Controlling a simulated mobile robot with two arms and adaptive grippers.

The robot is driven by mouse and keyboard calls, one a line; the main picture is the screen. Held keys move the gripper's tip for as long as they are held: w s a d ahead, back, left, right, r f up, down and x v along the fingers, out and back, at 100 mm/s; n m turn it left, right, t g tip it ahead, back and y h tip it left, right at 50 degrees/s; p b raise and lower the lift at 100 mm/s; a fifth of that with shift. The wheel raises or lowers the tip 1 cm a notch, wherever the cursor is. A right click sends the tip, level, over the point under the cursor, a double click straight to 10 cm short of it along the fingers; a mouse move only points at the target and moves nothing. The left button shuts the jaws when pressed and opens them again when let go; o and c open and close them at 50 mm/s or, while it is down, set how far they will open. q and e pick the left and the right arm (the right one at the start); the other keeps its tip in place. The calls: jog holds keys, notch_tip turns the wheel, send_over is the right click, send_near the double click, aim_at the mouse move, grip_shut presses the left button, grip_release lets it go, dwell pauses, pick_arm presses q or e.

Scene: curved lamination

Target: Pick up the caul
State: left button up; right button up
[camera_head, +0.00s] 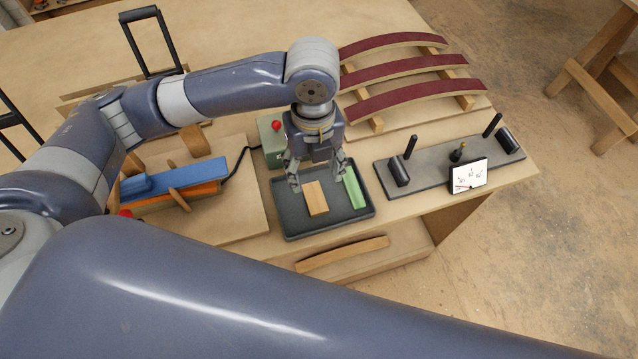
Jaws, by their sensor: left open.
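A dark grey tray (290,228) lies on the workbench near its front edge. In it are a small tan wooden block (316,200) and a light green piece (354,190) with a channel-like profile. I cannot tell for sure which one is the caul. My left gripper (317,180) points down over the tray, its fingers spread and empty. The tan block lies just below and between the fingertips; the green piece is just right of the right finger. I cannot tell the height gap. My right gripper is out of view.
Curved forms with dark red tops (410,66) stand behind. A grey plate with posts (432,171) and a dial (468,175) is at right. Blue and orange pieces (188,177) lie left. A curved wooden strip (342,254) lies in front of the tray. A red-knobbed green box (273,146) stands behind it.

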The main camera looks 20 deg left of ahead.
aim_at(314, 196)
pick_arm(q)
jog(key=f, duration=0.1)
jog(key=s+f, duration=0.1)
jog(key=f, duration=0.1)
jog(key=shift+f, duration=0.2)
jog(key=shift+w+f, duration=0.1)
jog(key=shift+f, duration=0.15)
jog(key=f, duration=0.5)
jog(key=shift+w+a+p, duration=0.1)
jog(key=shift+w+p, duration=0.2)
jog(key=shift+p, duration=0.05)
jog(key=shift+c, duration=0.6)
jog(key=c, duration=0.9)
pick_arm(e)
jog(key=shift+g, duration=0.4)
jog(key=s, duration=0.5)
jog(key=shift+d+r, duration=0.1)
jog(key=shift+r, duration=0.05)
